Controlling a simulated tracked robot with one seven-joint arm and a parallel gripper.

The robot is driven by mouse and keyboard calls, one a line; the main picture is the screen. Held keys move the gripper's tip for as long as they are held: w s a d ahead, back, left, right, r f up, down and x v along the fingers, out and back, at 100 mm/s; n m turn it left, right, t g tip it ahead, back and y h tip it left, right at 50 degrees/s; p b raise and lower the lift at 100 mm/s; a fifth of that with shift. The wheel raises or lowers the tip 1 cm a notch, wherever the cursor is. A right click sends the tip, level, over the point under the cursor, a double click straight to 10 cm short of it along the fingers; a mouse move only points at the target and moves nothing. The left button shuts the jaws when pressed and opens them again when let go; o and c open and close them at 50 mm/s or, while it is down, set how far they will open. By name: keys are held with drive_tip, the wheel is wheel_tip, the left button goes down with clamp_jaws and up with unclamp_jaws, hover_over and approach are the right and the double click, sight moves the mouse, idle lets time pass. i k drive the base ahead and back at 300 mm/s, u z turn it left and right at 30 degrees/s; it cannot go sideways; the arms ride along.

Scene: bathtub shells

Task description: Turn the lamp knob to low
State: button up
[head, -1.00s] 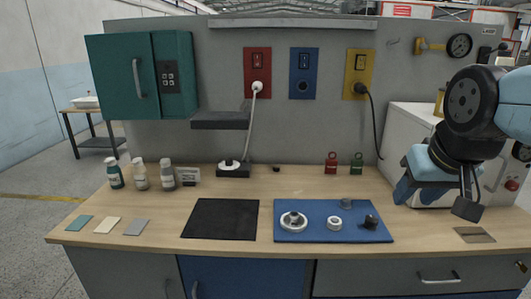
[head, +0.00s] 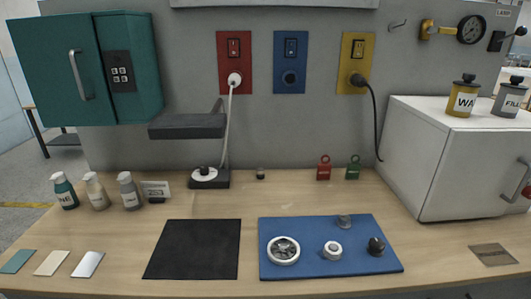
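A small black knob (head: 204,169) sits on a round white dial (head: 205,175), on a dark base (head: 209,184) at the back of the workbench, left of centre. This looks like the lamp knob, but its setting is too small to read. A white cord (head: 227,125) runs from it up to a white plug in the red wall socket (head: 234,50). A dark grey slab (head: 187,126) juts out above the base. A small label at the top right is hard to read. My gripper and arm are not in view.
Several bottles (head: 97,192) and a small card (head: 156,190) stand left of the dial. A black mat (head: 193,250) and a blue board (head: 300,221) with several round parts lie in front. A white cabinet (head: 445,160) fills the right side.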

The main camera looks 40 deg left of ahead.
sight(204, 170)
drive_tip(key=u, duration=0.45)
drive_tip(key=i, duration=0.1)
drive_tip(key=z, duration=1.15)
drive_tip(key=k, duration=1.6)
drive_tip(key=u, duration=2)
drive_tip(key=i, duration=1)
